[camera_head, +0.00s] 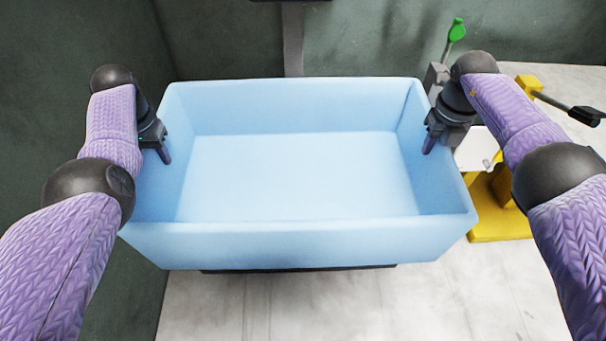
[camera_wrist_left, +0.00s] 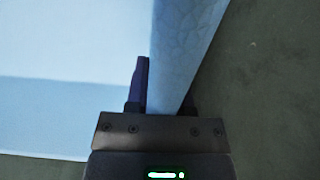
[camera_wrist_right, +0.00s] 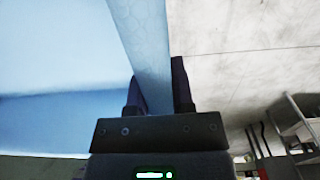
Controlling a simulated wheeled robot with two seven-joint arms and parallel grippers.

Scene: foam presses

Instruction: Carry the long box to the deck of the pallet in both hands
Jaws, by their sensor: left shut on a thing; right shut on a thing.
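The long box (camera_head: 300,245) is light blue, open at the top and empty inside. It fills the middle of the head view and looks about level. My left gripper (camera_head: 163,150) is shut on the box's left wall; the left wrist view shows the wall (camera_wrist_left: 180,50) between its fingers (camera_wrist_left: 165,90). My right gripper (camera_head: 432,140) is shut on the right wall; the right wrist view shows that wall (camera_wrist_right: 145,45) between its fingers (camera_wrist_right: 158,90). A dark flat edge (camera_head: 300,268) shows under the box's near side. I cannot tell whether the box touches it. I cannot make out the pallet.
A yellow stand (camera_head: 500,215) with a white part (camera_head: 476,150) is close to the right of the box. A green-topped lever (camera_head: 456,30) and a black-handled lever (camera_head: 585,115) rise near it. A dark green surface (camera_head: 50,130) lies left; pale floor (camera_head: 330,305) shows in front.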

